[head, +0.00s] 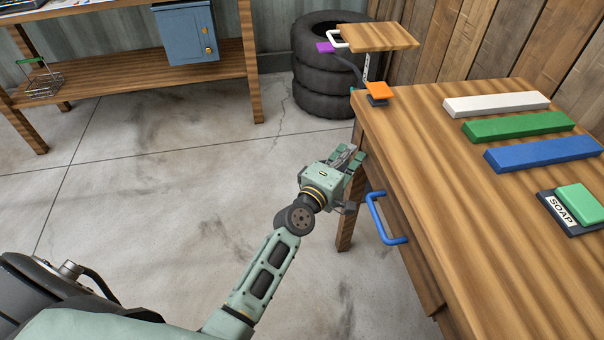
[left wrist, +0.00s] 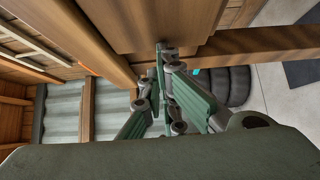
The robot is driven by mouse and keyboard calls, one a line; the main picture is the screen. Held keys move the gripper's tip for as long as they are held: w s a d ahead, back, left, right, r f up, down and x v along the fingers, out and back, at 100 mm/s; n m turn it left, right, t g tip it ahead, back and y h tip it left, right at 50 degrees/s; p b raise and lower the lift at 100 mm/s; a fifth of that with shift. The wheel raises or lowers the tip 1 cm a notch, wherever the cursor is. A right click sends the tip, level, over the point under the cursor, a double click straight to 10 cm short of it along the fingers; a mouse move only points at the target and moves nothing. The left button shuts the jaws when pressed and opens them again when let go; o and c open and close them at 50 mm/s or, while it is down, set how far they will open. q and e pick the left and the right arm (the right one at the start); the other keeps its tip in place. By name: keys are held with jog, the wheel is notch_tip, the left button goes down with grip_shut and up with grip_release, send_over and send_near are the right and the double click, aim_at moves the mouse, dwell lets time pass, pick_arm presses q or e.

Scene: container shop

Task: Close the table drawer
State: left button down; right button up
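The wooden table (head: 450,215) fills the right of the head view. Its drawer front (head: 412,262) is on the table's left side, below the top, with a blue handle (head: 388,222). The tabletop edge hides the drawer's upper part, so I cannot tell how far out it stands. My left gripper (head: 352,156) is beside the table's far left corner, beyond the handle and apart from it. Its fingers look shut and empty. In the left wrist view its fingertips (left wrist: 167,52) are close together below brown wooden parts of furniture. My right gripper is not in view.
White (head: 497,104), green (head: 518,126) and blue (head: 543,153) bars and a soap dish (head: 570,222) lie on the tabletop. An orange-topped clamp (head: 378,91) is at its far corner. Tires (head: 322,80) stack behind. A workbench (head: 130,80) stands at the back left. The floor left of the table is clear.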

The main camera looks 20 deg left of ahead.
pick_arm(q)
jog(key=s+a, duration=0.2)
jog(key=s, duration=0.9)
jog(key=shift+s+a+f, duration=0.15)
jog(key=shift+s+a, duration=0.05)
jog(key=shift+a, duration=0.05)
